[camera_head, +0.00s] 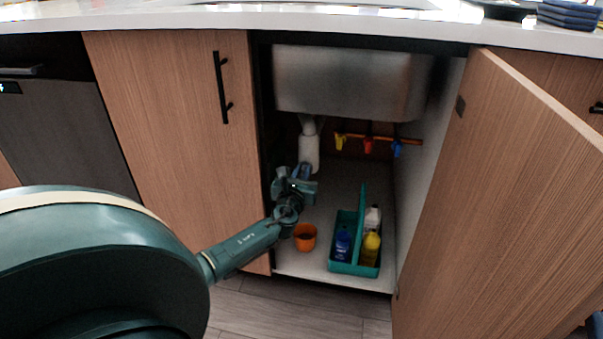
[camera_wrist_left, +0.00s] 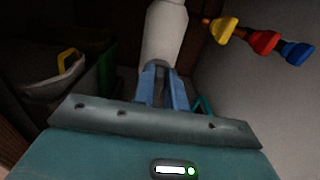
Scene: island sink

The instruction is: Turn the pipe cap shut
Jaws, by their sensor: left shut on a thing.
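A white drain pipe (camera_head: 309,148) hangs under the steel sink inside the open cabinet. In the left wrist view its wide white lower end, the pipe cap (camera_wrist_left: 164,45), hangs straight above my gripper. My left gripper (camera_head: 305,170) reaches into the cabinet from the left and is at the bottom of this cap. In the left wrist view the blue fingers of my left gripper (camera_wrist_left: 163,72) are shut on the cap's lower end, one on each side. The gripped part is mostly hidden by the fingers. My right gripper is not in view.
Yellow (camera_head: 340,141), red (camera_head: 368,146) and blue (camera_head: 397,149) valve handles sit right of the pipe. An orange cup (camera_head: 305,237) and a teal caddy (camera_head: 353,269) with bottles stand on the cabinet floor. The open door (camera_head: 500,200) bounds the right side.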

